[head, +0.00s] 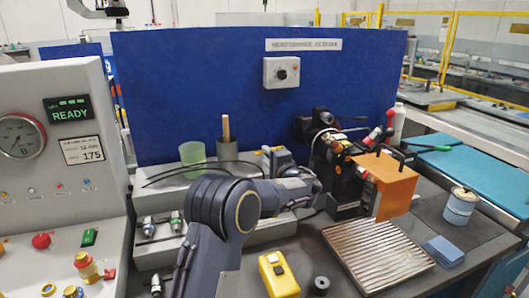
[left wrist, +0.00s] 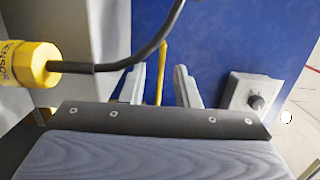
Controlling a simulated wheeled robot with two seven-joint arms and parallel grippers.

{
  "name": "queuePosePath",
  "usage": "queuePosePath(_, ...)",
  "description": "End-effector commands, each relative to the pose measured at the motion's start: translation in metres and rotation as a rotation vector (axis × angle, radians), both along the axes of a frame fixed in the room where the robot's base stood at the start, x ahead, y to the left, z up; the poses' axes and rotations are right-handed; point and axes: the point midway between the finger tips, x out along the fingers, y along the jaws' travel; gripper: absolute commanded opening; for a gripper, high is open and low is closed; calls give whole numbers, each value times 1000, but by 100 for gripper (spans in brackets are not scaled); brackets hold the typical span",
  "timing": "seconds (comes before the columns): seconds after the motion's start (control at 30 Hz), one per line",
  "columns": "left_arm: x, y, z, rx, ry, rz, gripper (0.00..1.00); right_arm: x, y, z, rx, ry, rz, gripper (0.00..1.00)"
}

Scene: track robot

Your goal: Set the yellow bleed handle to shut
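The yellow handle (left wrist: 162,72) shows in the left wrist view as a thin upright bar in front of the blue panel. It stands between the two grey fingers of my left gripper (left wrist: 160,88), which are apart, with a gap visible on both sides. In the head view my left gripper (head: 278,157) is beyond my bent forearm, left of the black valve assembly (head: 335,160). A small yellow piece (head: 266,150) shows beside it there; I cannot tell whether it is the handle. My right gripper is not in view.
A yellow sensor plug (left wrist: 28,64) with a black cable (left wrist: 125,62) crosses close to the left fingers. A knob box (head: 281,72) is on the blue panel (head: 180,90).

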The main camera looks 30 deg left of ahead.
Motion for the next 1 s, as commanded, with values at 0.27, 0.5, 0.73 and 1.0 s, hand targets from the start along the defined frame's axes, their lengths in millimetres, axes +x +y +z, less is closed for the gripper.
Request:
queuePosePath(0.27, 12, 17, 0, 0, 0, 0, 28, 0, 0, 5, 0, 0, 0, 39)
queuePosePath(0.5, 12, 17, 0, -1, -1, -1, 26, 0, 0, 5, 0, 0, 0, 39)
queuePosePath(0.73, 12, 17, 0, -1, -1, -1, 0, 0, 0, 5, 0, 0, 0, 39)
queuePosePath(1.0, 12, 17, 0, -1, 0, 0, 0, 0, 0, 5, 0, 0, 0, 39)
